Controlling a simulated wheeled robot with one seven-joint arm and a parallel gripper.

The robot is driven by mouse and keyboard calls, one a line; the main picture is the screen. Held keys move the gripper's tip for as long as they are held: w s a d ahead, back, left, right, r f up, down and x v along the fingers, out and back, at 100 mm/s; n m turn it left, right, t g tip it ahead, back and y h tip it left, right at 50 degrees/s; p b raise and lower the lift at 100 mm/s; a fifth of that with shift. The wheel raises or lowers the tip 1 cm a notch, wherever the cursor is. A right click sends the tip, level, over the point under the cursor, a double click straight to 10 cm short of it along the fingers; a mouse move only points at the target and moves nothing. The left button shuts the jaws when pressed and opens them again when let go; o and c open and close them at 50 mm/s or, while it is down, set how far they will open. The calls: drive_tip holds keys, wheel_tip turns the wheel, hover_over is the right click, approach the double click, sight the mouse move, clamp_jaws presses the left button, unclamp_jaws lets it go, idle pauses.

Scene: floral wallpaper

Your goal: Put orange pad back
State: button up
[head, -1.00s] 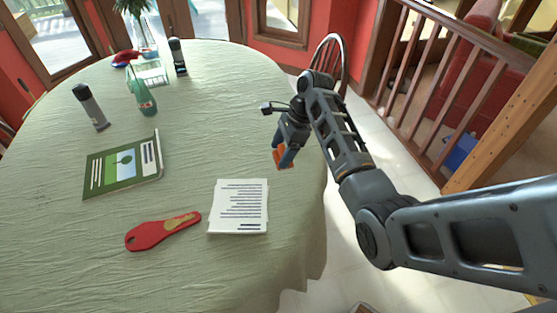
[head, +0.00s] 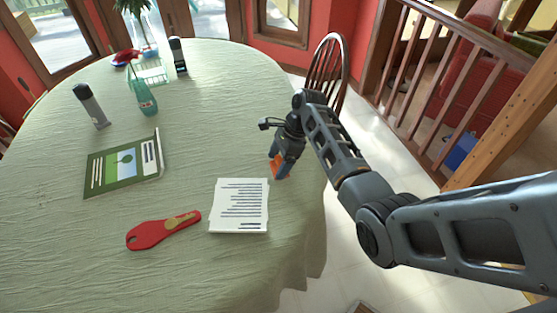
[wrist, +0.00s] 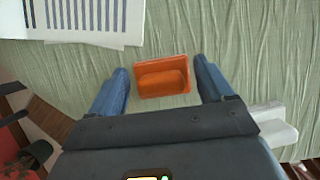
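The orange pad (wrist: 162,62) has a flat base and a raised orange block on its near side. In the wrist view it lies between the two blue fingers of my gripper (wrist: 162,78), with narrow strips of cloth showing on both sides, so the fingers look open around it. In the head view the pad (head: 277,167) is at the fingertips of my gripper (head: 279,166), by the right part of the table and just beyond the paper stack. It appears to rest on the cloth; the contact is partly hidden by a finger.
A wooden chair (head: 328,68) stands behind. The table's middle is clear.

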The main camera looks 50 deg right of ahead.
drive_tip(key=o, duration=0.3)
drive_tip(key=v, duration=1.2)
drive_tip(key=shift+b, duration=0.35)
drive_tip(key=shift+r, duration=0.1)
